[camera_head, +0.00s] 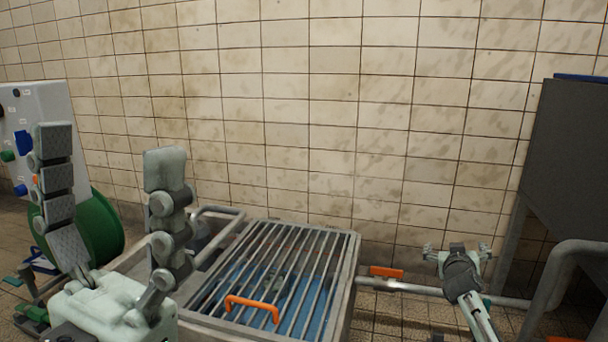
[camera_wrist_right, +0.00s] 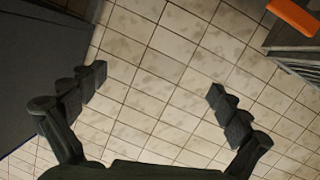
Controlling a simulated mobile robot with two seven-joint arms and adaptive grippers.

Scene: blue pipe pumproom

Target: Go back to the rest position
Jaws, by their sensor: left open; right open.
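My left gripper (camera_head: 108,152) stands large at the left of the head view, its two segmented fingers pointing up and spread wide apart with nothing between them. My right gripper (camera_head: 458,250) is smaller, at the lower right in front of the tiled wall, with its fingers spread. In the right wrist view, my right gripper (camera_wrist_right: 157,84) is open and empty, with only wall tiles visible between its fingers. Neither gripper holds anything.
A metal grating (camera_head: 290,250) with an orange handle (camera_head: 252,309) covers a basin at the bottom centre. A panel (camera_head: 40,105) and a green round body (camera_head: 100,232) stand behind my left gripper. A dark cabinet (camera_head: 565,160) and grey pipe (camera_head: 560,262) are at right.

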